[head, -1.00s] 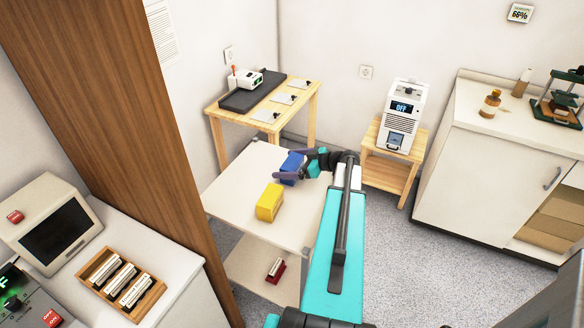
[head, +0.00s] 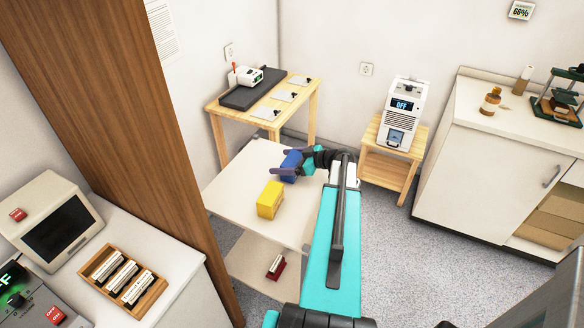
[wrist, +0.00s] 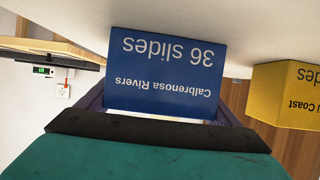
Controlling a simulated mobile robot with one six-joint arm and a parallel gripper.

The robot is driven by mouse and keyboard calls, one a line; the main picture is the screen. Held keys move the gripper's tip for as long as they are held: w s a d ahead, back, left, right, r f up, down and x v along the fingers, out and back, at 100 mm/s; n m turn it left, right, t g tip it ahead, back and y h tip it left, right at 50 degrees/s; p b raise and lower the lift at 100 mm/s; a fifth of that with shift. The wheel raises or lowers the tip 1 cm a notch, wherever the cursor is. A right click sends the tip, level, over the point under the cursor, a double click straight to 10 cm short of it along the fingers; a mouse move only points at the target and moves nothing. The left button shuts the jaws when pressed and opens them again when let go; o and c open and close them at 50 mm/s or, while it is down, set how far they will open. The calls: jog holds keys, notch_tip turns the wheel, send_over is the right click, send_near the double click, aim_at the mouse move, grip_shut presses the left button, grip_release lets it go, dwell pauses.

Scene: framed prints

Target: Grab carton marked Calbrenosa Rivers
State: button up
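The blue carton (head: 291,163) stands on the white table (head: 235,193). In the wrist view the blue carton (wrist: 165,75) fills the middle, its print upside down: "Calbrenosa Rivers, 36 slides". My gripper (head: 287,170) reaches it from the right in the head view, with a dark purple finger along its near side. In the wrist view my gripper (wrist: 163,108) has one finger at each side of the carton. Their tips are hidden, and I cannot tell whether they press on it. A yellow carton (head: 270,200) stands nearer on the same table; its partly cut-off label (wrist: 290,95) ends in "Coast".
A small wooden table (head: 311,105) with a dark mat stands behind. A white device (head: 403,112) on a wooden stand and a white cabinet (head: 490,185) are to the right. A wooden panel (head: 120,130) rises at left. A dark red item (head: 276,266) lies on the lower shelf.

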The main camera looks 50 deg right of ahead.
jog(key=shift+c, duration=0.6)
jog(key=shift+r, duration=0.15)
notch_tip(320, 180, up, 10)
jog(key=b, duration=0.3)
dwell(0.8)
